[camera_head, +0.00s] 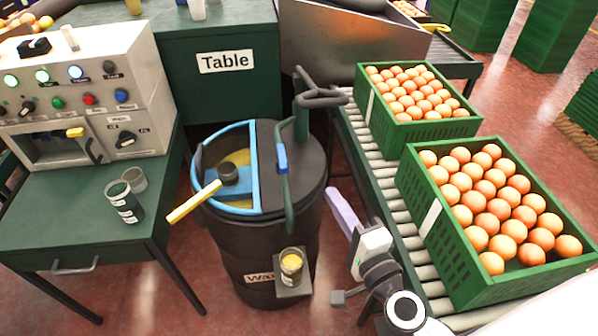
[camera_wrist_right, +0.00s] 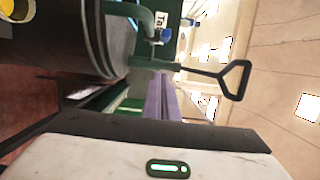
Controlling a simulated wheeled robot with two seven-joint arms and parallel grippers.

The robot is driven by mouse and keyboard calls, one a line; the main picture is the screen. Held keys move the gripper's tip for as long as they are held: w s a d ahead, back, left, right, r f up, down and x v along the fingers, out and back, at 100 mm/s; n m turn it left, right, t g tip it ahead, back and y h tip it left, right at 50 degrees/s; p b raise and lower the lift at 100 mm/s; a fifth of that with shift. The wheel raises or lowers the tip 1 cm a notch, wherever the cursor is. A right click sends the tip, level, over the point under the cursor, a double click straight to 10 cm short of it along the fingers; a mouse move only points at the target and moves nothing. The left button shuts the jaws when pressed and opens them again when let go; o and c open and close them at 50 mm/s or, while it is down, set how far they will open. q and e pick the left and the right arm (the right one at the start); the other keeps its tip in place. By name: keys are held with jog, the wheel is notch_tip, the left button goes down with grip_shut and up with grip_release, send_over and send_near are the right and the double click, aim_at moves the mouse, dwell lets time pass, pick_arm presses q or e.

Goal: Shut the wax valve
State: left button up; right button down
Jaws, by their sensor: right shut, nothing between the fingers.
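The dark wax barrel (camera_head: 262,240) stands on the floor in the middle of the head view. A green pipe (camera_head: 289,205) bends down over its front, with a small blue valve handle (camera_head: 282,160) on it. The blue handle also shows in the right wrist view (camera_wrist_right: 166,35). A jar of yellow wax (camera_head: 291,262) stands on the small shelf under the pipe. My right gripper (camera_head: 335,196), with purple fingers, is shut and empty, to the right of the barrel and apart from the valve. It also shows in the right wrist view (camera_wrist_right: 162,82). My left gripper is out of view.
A black looped handle (camera_head: 320,98) sticks out above the barrel. A green table with a control box (camera_head: 90,100) stands left. A yellow-handled tool (camera_head: 194,202) rests across the barrel rim.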

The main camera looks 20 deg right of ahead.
aim_at(282, 159)
pick_arm(q)
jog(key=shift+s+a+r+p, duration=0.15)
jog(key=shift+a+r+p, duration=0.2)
jog(key=shift+p, duration=0.3)
pick_arm(e)
jog(key=w+a, duration=0.4)
jog(key=w, duration=0.6)
